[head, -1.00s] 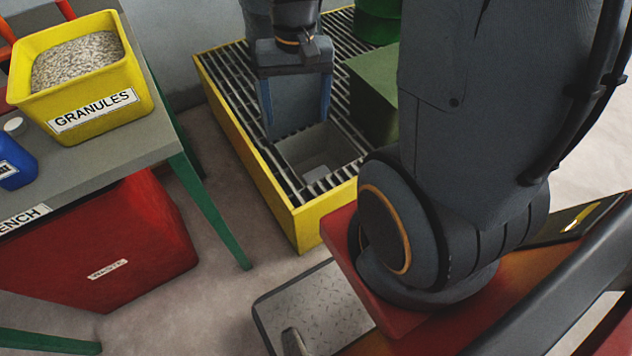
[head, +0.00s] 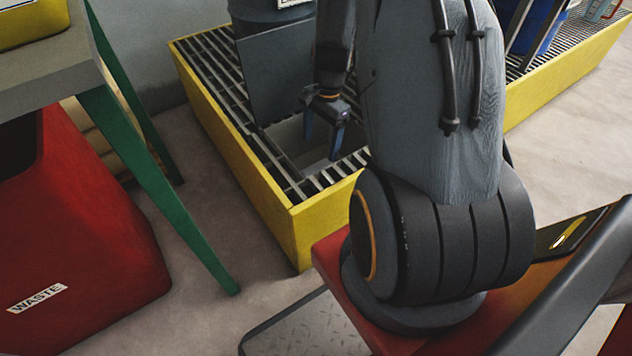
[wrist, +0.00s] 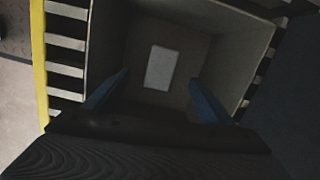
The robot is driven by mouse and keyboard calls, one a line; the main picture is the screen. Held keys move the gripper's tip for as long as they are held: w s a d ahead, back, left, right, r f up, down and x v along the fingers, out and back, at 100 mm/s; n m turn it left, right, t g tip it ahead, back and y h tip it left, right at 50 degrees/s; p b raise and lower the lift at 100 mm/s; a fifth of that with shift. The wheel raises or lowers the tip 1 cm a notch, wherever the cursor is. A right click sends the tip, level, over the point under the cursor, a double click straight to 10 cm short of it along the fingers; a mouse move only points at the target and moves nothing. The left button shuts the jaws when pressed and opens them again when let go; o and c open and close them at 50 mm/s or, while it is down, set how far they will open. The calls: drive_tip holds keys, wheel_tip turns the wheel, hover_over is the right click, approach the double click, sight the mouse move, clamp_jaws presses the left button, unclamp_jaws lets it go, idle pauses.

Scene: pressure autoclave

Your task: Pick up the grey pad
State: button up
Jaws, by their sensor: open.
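The grey pad (wrist: 161,68) lies flat on the floor of a square grey well (wrist: 229,62), seen from above in the wrist view. It is a pale, upright rectangle between my fingertips in that picture, some way below them. My gripper (wrist: 156,90) is open and empty, with its two blue fingers at the mouth of the well. In the head view my gripper (head: 325,140) points down over the well (head: 285,132), whose near wall and grating hide the pad.
The well is set in a barred grating (head: 270,172) with a yellow frame (head: 240,175). A dark upright panel (head: 275,78) and a drum (head: 262,20) stand behind it. A red waste bin (head: 90,220) and a green table leg (head: 165,195) are at left.

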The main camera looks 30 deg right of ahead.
drive_tip(key=m+b, duration=0.1)
drive_tip(key=b, duration=0.1)
approach(320, 166)
drive_tip(key=shift+s+a+f, duration=0.45)
drive_tip(key=shift+s, duration=0.1)
drive_tip(key=shift+a+f+b, duration=0.2)
drive_tip(key=shift+f+b, duration=0.5)
drive_tip(key=shift+f, duration=0.55)
drive_tip(key=shift+a+f+b, duration=0.15)
drive_tip(key=shift+f+b, duration=0.5)
drive_tip(key=shift+f, duration=0.6)
drive_tip(key=shift+a+f+b, duration=0.2)
drive_tip(key=shift+f+b, duration=0.5)
drive_tip(key=shift+f, duration=0.55)
drive_tip(key=c, duration=1.1)
